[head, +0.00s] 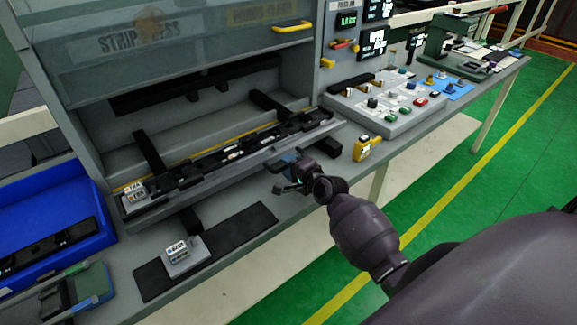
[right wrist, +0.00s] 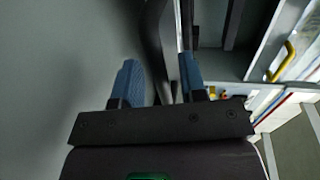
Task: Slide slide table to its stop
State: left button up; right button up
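The slide table (head: 215,172) is a long grey tray at the front of the strip press, with a dark trim strip lying along it. A small white-labelled block (head: 134,193) sits at its left end. My right gripper (head: 284,174) is at the front edge of the slide table, right of its middle. In the right wrist view its two blue fingers (right wrist: 159,82) stand apart, with a dark bar (right wrist: 165,45) beyond and between them, close to the right finger. I cannot tell whether they touch it. My left gripper is not in view.
The press guard (head: 170,45) is above the slide table. A black mat (head: 235,232) with a labelled block (head: 179,256) lies in front. A blue bin (head: 85,195) stands at left. A yellow device (head: 366,149) and a button panel (head: 395,105) are at right.

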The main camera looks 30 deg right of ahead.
jog(key=shift+w, duration=0.3)
jog(key=shift+c, duration=0.4)
grip_shut()
jog(key=shift+w, duration=0.15)
